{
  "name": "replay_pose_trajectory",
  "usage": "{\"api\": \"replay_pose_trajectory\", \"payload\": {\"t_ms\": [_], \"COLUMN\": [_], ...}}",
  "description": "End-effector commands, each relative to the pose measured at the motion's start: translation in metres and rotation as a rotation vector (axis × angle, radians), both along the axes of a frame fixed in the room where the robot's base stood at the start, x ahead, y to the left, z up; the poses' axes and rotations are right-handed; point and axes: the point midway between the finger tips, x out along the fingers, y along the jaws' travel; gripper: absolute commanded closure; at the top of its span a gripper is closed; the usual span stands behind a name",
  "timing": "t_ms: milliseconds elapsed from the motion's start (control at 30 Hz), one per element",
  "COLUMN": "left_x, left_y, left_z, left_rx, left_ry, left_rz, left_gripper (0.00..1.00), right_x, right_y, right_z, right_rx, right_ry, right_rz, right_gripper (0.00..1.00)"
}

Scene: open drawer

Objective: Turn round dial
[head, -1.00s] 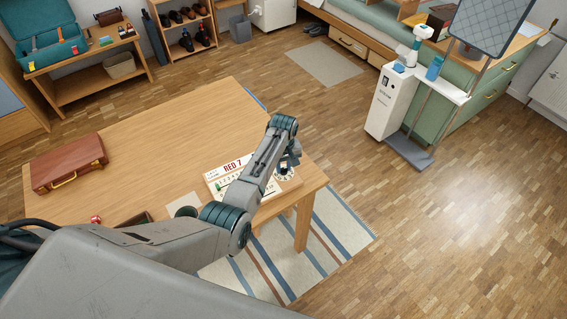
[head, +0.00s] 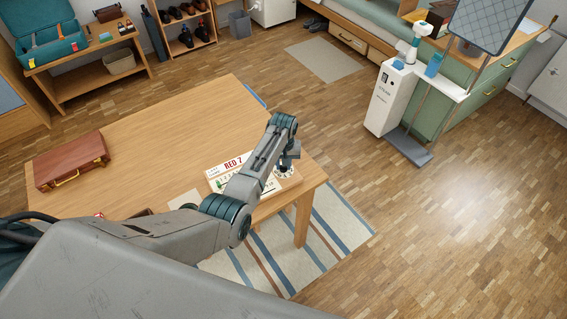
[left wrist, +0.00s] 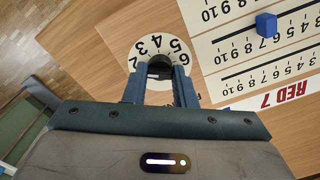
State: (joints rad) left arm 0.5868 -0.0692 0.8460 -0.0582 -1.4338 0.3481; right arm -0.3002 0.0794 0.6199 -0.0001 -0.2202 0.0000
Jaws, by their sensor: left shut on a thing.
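A round dial with a white face and black numbers (left wrist: 178,44) fills the top middle of the left wrist view. The numbers 2 to 6 show on its far side. In the head view the dial (head: 284,173) sits at the right end of the table, partly under my left wrist. My left gripper (left wrist: 160,76) points down at the dial's centre, its fingers shut on the dial's dark knob. The knob is mostly hidden between the fingers. My right gripper is not in view.
A scale board marked RED 7 (head: 222,179) lies beside the dial, with a blue cube (left wrist: 266,24) on a scale. A brown case (head: 70,160) lies at the table's left. The middle of the table (head: 165,135) is bare.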

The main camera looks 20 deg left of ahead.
Motion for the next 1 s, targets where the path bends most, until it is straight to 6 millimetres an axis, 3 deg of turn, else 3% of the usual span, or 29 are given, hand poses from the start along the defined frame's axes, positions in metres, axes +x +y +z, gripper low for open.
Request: {"api": "replay_pose_trajectory", "payload": {"t_ms": [67, 100, 200, 567, 767, 1000], "left_x": [0.001, 0.001, 0.001, 0.0, 0.001, 0.001], "left_y": [0.0, 0.0, 0.0, 0.0, 0.0, 0.0], "left_z": [0.001, 0.001, 0.001, 0.005, 0.033, 0.08], "left_rx": [0.0, 0.0, 0.0, 0.0, 0.0, 0.0], "left_ry": [-0.001, -0.001, -0.001, -0.001, -0.005, -0.005], "left_rz": [0.0, 0.001, 0.001, 0.001, 0.001, 0.001], "left_gripper": [0.99, 0.68, 0.54, 0.54, 0.54, 0.54], "right_x": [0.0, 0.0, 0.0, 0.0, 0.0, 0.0], "right_y": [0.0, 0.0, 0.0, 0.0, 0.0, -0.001], "right_z": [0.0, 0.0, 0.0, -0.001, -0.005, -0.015], "right_rx": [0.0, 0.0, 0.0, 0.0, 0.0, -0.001], "right_ry": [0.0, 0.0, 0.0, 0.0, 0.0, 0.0], "right_rz": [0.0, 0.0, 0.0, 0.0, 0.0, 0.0], "right_gripper": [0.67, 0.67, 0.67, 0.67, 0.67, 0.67]}}
